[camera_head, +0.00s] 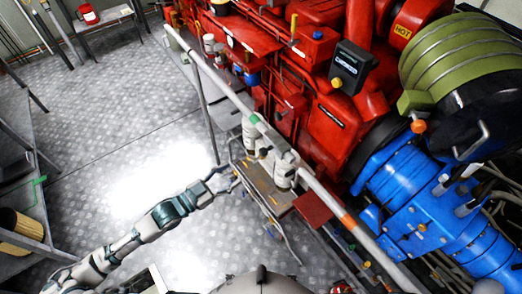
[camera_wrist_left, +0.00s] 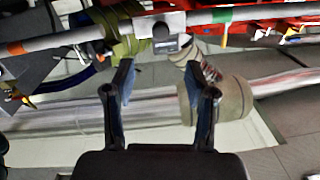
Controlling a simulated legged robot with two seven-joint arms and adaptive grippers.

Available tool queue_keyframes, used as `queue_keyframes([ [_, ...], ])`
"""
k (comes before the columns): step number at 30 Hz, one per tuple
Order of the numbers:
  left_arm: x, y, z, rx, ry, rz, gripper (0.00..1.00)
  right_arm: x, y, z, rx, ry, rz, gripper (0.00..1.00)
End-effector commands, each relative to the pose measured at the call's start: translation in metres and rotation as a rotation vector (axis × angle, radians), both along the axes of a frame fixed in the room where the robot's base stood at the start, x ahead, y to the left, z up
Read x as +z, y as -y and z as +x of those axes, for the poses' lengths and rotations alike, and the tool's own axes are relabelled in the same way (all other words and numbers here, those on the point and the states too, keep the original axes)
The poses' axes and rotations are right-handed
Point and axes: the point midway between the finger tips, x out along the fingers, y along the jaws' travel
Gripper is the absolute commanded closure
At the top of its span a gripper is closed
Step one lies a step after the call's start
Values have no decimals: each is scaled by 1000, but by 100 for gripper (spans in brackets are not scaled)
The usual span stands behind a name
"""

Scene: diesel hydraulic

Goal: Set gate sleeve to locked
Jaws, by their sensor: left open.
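My left gripper (camera_head: 228,178) reaches in from the lower left, just left of the pale fittings on a long grey rail. In the left wrist view the gripper (camera_wrist_left: 160,78) is open, its two fingers apart with nothing held between them. The grey rail (camera_wrist_left: 58,40) crosses beyond the fingertips. A grey block (camera_wrist_left: 160,20) with a dark knob sits on it, beside an olive band (camera_wrist_left: 125,35). In the head view a pale cylindrical fitting (camera_head: 284,170) sits at the rail. I cannot tell which part is the gate sleeve or its lock state. My right gripper is not in view.
A red engine (camera_head: 330,120) and blue pump housing (camera_head: 410,200) stand behind the rail. Green (camera_head: 254,118) and orange (camera_head: 347,216) bands mark the rail. A thick beige cylinder (camera_wrist_left: 232,105) lies beyond the right finger. Open metal floor (camera_head: 130,130) lies left.

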Motion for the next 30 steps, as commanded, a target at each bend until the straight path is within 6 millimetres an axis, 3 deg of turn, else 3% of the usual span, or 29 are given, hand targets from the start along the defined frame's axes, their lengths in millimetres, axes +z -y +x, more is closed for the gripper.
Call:
queue_keyframes([
  [9,5,61,48,-3,3,-4,44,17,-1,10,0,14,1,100],
  [15,3,87,71,0,2,-2,44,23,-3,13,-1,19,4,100],
  [21,1,99,80,-1,1,1,44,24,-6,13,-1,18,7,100],
  [30,1,100,81,-1,1,1,47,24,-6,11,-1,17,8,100],
])
